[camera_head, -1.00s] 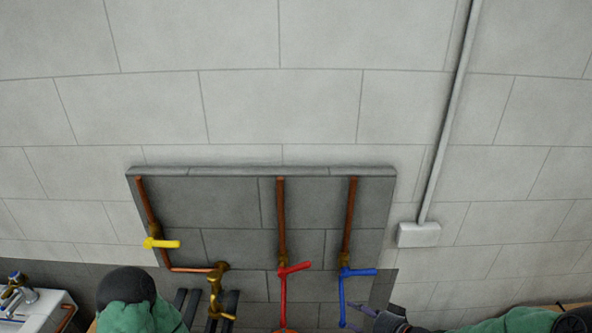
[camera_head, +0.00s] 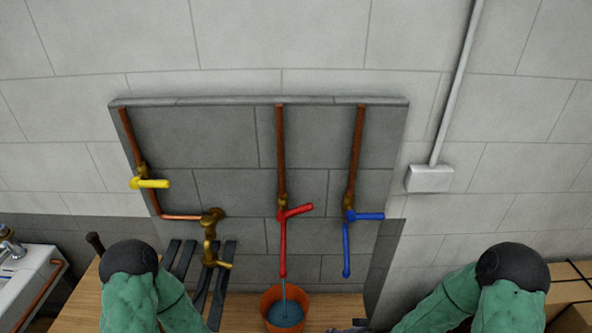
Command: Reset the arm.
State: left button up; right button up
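The green sleeve of my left arm (camera_head: 130,295) enters at the bottom left, its elbow bent under a black cap. My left gripper is out of view. The green sleeve of my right arm (camera_head: 450,300) enters at the bottom right. A small grey part (camera_head: 348,327), perhaps of my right gripper, shows at the bottom edge near the bucket; its fingers cannot be made out. It appears empty of any pipe or valve. The orange bucket (camera_head: 266,303) holds blue water under the red spout (camera_head: 283,245), from which a thin stream falls.
A grey panel carries copper pipes with a yellow valve lever (camera_head: 150,184), a red lever (camera_head: 297,211) and a blue lever (camera_head: 366,216) above a blue spout (camera_head: 346,250). A brass tap (camera_head: 210,240) hangs at left. A white sink (camera_head: 35,280) stands at far left.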

jog(key=s+a+f+n+g+b, duration=0.1)
jog(key=s+f+b, duration=0.3)
jog(key=f, duration=0.5)
jog(key=s+a+f+n+g+h+b, duration=0.1)
jog(key=s+f+g+b, duration=0.3)
jog(key=s+f, duration=0.5)
jog(key=shift+a+n+b, duration=0.35)
jog(key=shift+a+n, duration=0.15)
jog(key=shift+a, duration=0.25)
jog(key=shift+f, duration=0.1)
dwell(5.3)
